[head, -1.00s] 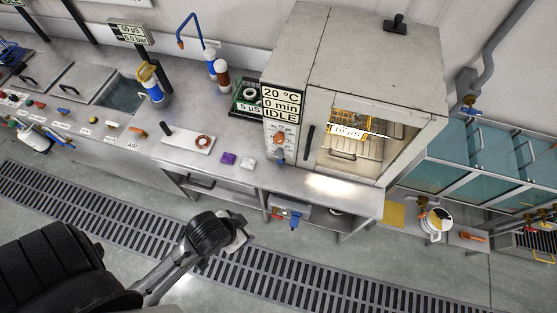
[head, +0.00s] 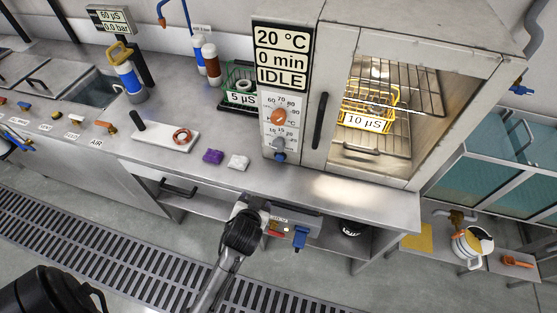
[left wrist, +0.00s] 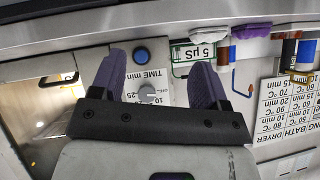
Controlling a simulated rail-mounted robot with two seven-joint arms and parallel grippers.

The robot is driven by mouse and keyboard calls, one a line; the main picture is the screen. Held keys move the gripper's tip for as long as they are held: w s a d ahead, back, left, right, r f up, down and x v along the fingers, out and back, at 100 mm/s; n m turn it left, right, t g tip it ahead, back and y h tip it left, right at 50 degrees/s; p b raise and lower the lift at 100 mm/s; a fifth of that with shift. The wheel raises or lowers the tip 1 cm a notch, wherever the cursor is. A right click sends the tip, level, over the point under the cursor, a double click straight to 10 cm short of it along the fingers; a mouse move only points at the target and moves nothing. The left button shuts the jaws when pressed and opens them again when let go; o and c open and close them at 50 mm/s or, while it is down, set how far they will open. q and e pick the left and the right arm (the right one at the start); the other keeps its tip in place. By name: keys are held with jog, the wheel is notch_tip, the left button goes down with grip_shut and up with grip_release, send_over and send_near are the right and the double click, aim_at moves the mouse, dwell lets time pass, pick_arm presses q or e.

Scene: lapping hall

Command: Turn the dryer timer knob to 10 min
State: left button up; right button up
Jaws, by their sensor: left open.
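The dryer (head: 385,30) has a display (head: 281,55) reading 20 °C, 0 min, IDLE. Below it are an orange knob (head: 279,116), the grey timer knob (head: 279,143) and a blue button (head: 280,156). In the left wrist view the picture is upside down; the timer knob (left wrist: 147,94) with its TIME min scale shows between the fingers, and the blue button (left wrist: 140,55) is beyond. My left gripper (left wrist: 160,65) is open and empty, facing the panel, apart from the knob. In the head view its arm is low, in front of the bench. My right gripper is not in view.
The dryer door handle (head: 319,121) stands out right of the knobs. A yellow basket (head: 368,121) is inside the dryer. Left of it are a green basket (head: 240,98), a purple item (head: 213,156) and a white item (head: 238,162). The bench edge lies below the panel.

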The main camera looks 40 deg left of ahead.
pick_arm(q)
notch_tip(320, 180, up, 2)
jog(key=w+a+t+y, duration=0.2)
jog(key=t, duration=0.1)
jog(key=m+t, duration=0.2)
jog(key=t, duration=0.3)
send_near(277, 149)
jog(key=shift+n+h, duration=0.3)
jog(key=shift+h, duration=0.1)
jog(key=x, duration=0.9)
jog(key=shift+w+a+r, duration=0.25)
jog(key=shift+a, duration=0.05)
jog(key=shift+w+a, duration=0.25)
jog(key=shift+w, duration=0.35)
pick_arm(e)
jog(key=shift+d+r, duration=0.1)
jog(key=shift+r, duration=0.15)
pick_arm(q)
jog(key=shift+c, duration=0.3)
jog(key=c, duration=0.9)
